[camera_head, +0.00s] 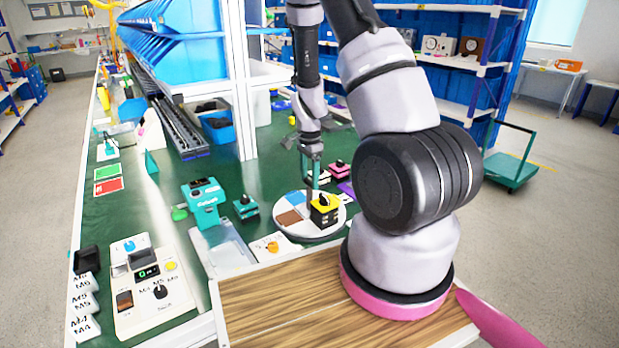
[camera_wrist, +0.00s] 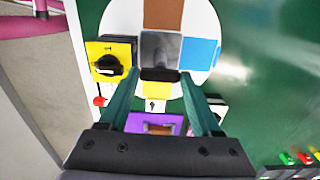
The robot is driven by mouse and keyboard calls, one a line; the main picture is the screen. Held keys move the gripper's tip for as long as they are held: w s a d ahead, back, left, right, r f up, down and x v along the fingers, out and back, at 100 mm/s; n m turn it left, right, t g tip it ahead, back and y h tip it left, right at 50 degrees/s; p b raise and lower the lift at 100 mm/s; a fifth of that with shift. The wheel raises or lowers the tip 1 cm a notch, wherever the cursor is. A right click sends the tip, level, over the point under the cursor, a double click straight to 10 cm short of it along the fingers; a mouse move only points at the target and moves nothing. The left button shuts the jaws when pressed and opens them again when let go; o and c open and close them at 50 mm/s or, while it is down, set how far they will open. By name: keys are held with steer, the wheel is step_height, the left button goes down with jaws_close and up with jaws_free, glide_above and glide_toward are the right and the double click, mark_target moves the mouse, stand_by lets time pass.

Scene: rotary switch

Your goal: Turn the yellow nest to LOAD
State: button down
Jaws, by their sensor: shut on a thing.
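The round white turntable (camera_head: 328,232) carries coloured nests. In the wrist view, brown (camera_wrist: 164,14) is at the top, blue (camera_wrist: 203,54) at the right, and the yellow nest (camera_wrist: 156,90) at the bottom, partly covered. A yellow block with a black knob (camera_wrist: 109,62) stands at the turntable's left; it also shows at the front right in the head view (camera_head: 324,212). My gripper (camera_wrist: 160,78) is over the turntable, its teal fingers on either side of a grey, square-topped handle with a black edge (camera_wrist: 160,50) at the middle. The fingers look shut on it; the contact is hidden. No LOAD lettering is readable.
A purple tile (camera_wrist: 158,123) lies just outside the turntable. Teal devices (camera_head: 205,205), a white panel with knobs (camera_head: 150,285) and a clear tray (camera_head: 222,245) stand left. Pink-and-black blocks (camera_head: 340,168) are behind. A shelf post (camera_head: 240,90) rises at the back left.

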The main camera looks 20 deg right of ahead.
steer(key=shift+c, duration=0.4)
jaws_free()
steer(key=shift+r, duration=0.15)
step_height(320, 180, up, 10)
steer(key=shift+r, duration=0.25)
